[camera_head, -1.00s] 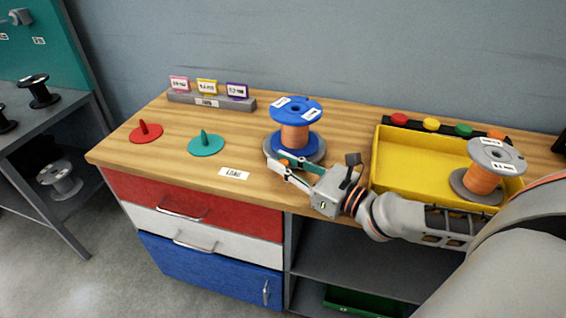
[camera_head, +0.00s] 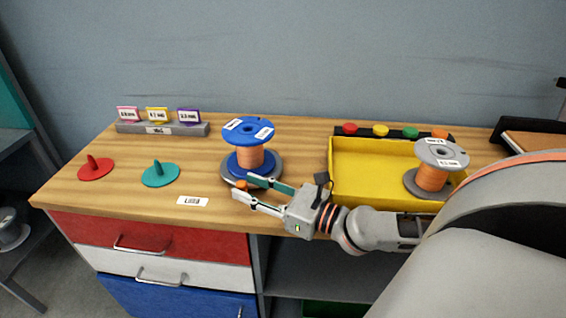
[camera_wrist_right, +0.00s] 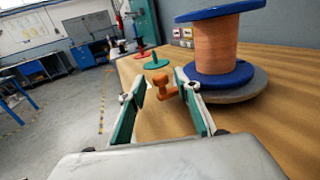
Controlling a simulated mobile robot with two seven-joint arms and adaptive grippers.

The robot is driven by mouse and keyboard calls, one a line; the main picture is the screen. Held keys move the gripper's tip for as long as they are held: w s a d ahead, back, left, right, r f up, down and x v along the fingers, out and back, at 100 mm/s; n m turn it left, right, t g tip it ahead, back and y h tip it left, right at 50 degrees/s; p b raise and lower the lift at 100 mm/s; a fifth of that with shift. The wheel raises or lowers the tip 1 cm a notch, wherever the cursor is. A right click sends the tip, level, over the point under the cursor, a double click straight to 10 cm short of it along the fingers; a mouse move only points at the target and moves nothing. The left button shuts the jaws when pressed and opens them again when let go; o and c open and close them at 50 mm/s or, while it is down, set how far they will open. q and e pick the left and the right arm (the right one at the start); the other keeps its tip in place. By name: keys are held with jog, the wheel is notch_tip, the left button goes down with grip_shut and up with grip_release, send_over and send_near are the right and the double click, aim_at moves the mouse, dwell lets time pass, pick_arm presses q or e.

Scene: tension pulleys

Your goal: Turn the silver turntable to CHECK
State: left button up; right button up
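The silver turntable (camera_head: 279,168) is a flat grey disc on the wooden bench, also in the right wrist view (camera_wrist_right: 248,91). A blue spool (camera_head: 250,134) wound with orange stands upright on it. An orange knob (camera_head: 241,186) shows at the disc's front edge and also in the right wrist view (camera_wrist_right: 166,89). My right gripper (camera_head: 243,187) is open at bench height, its fingers on either side of the knob. In the right wrist view, gaps show between the knob and both fingers. A white label (camera_head: 193,201) lies front left of the turntable; its print looks like LOAD. My left gripper is out of view.
A red peg base (camera_head: 96,169) and a teal one (camera_head: 160,175) stand on the left. A grey holder (camera_head: 130,127) with several tags is behind them. A yellow tray (camera_head: 350,193) with a grey spool (camera_head: 432,178) is right. Bare bench lies between teal base and turntable.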

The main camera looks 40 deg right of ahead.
jog(key=v, duration=0.6)
jog(key=shift+s+d, duration=0.1)
jog(key=shift+s, duration=0.15)
jog(key=shift+s+d+r, duration=0.1)
jog(key=shift+s+d, duration=0.1)
jog(key=shift+s, duration=0.45)
jog(key=shift+s+d, duration=0.2)
jog(key=shift+s, duration=0.45)
